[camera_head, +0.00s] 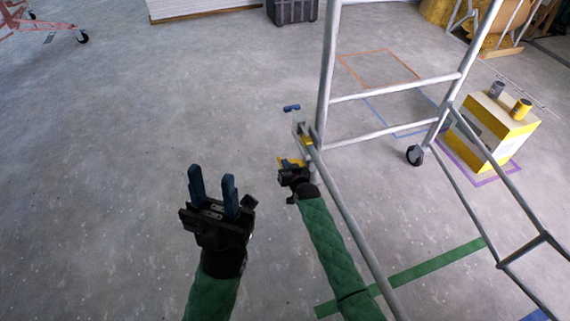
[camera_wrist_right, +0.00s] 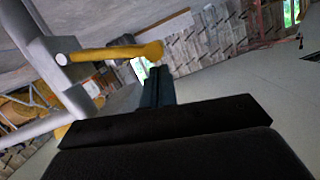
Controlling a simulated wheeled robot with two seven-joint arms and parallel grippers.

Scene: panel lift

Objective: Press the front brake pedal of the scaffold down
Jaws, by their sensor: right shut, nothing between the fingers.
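The scaffold (camera_head: 327,70) is a grey tube frame on castors, standing to the right in the head view. A yellow brake pedal (camera_head: 290,162) sticks out at the foot of its near left leg. In the right wrist view the yellow pedal (camera_wrist_right: 110,52) runs across from a grey leg. My right gripper (camera_head: 292,178) is close to the pedal; its fingers are not clear in the head view. In the wrist view its dark fingers (camera_wrist_right: 156,75) are shut and empty, tips near the pedal's free end. I cannot tell if they touch. My left gripper (camera_head: 212,178) is open and empty, left of the scaffold.
Another castor (camera_head: 415,155) stands under the scaffold's far side. A yellow and white box (camera_head: 492,140) with cans on top stands at the right. A small blue piece (camera_head: 291,108) shows beyond the pedal; I cannot tell what it is. The floor at left is clear.

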